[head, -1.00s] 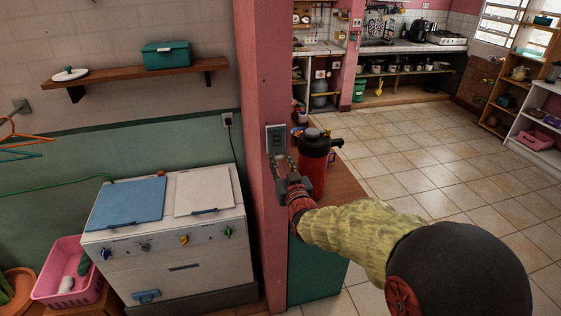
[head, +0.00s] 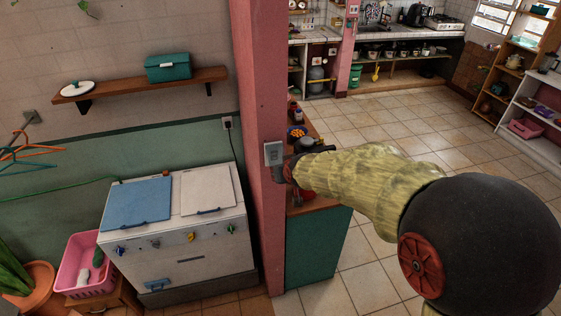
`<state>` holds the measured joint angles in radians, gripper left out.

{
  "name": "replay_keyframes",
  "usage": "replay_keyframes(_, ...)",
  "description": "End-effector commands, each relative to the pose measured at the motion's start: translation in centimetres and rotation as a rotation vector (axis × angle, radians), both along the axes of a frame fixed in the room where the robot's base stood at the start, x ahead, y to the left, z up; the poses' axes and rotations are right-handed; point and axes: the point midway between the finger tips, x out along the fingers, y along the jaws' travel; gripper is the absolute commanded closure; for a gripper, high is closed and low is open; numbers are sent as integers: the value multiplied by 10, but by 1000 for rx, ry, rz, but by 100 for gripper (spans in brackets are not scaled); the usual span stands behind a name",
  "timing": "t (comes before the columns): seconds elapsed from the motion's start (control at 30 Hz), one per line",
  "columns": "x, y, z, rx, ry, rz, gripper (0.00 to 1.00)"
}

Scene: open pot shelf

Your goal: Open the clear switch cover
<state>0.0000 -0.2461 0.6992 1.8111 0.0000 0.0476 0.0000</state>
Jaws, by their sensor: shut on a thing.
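The switch (head: 273,153) with its pale plate is on the pink pillar (head: 260,80), on the face turned toward me. A clear cover is too small to make out. My gripper (head: 284,172) is at the lower right edge of the plate, mostly hidden behind my arm's wrist. It appears shut at the cover's edge, but the fingertips and their contact are too small to see clearly.
A wooden counter with a green front (head: 318,250) stands right of the pillar, with a dark-topped jug (head: 307,145) and a bowl (head: 297,131). A white washing machine (head: 180,225) stands left. A wall shelf (head: 140,85) holds a teal box (head: 168,67). Tiled floor at right is open.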

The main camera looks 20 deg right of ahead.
Motion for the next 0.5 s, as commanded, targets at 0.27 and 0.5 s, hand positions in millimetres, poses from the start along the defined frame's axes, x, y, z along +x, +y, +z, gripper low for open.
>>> replay_keyframes(0.27,-4,0,34,0,252,0,100)
replay_keyframes(0.5,-4,0,54,0,461,0,100)
